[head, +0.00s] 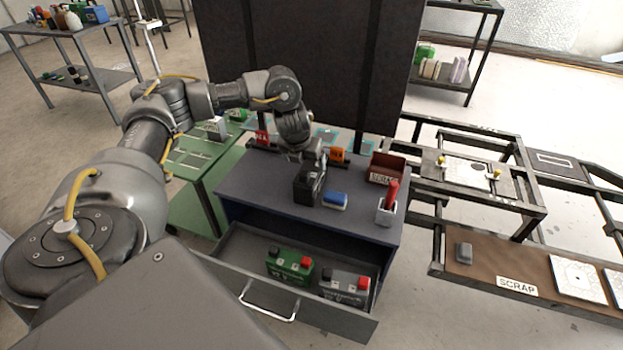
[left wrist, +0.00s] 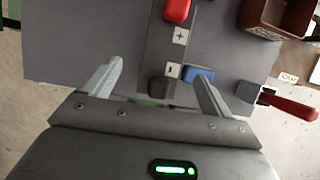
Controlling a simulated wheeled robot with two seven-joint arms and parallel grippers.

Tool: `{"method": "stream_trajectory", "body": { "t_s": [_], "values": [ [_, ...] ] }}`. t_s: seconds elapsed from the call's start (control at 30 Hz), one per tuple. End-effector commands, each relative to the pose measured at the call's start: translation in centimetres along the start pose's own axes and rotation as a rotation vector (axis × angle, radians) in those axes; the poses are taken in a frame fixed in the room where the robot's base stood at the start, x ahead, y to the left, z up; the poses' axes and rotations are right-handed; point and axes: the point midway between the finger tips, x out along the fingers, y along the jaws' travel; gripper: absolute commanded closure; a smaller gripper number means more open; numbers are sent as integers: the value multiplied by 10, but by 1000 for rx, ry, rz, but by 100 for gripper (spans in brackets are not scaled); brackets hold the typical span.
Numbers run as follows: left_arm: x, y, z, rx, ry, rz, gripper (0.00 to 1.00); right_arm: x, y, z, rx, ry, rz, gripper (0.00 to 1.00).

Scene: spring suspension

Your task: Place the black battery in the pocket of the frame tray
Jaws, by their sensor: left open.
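The black battery (head: 307,188) stands on the dark top of the drawer cabinet. My left gripper (head: 306,158) is open and points down right at the battery's top. In the left wrist view the battery's top (left wrist: 168,55), with a red plus terminal and a dark minus terminal, lies between the two open fingers (left wrist: 158,85); I see no clear contact. A metal frame (head: 520,205) stands to the right, carrying a white plate with yellow knobs (head: 467,173); I cannot tell which part is the tray's pocket. My right gripper is not in view.
The open drawer (head: 240,245) holds a green battery (head: 290,265) and a grey battery (head: 345,284). On the cabinet top are a blue block (head: 335,200), a red-handled tool (head: 391,195) and a brown bin (head: 387,165). A brown scrap shelf (head: 480,262) is at right.

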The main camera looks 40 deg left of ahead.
Motion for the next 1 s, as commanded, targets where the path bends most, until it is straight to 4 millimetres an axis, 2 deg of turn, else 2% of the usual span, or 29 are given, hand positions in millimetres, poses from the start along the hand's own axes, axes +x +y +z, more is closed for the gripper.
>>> {"method": "stream_trajectory", "body": {
  "t_s": [0.13, 0.37, 0.7, 1.0],
  "values": [
    [17, -2, 0, 1, 1, 0, 15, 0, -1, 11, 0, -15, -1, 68],
    [24, -3, 1, 4, 0, -1, 15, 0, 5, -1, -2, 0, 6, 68],
    [68, -6, 2, 3, 1, -1, 15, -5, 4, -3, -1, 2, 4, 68],
    [73, -6, 2, 4, -1, -2, 15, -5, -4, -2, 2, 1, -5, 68]
  ]
}}
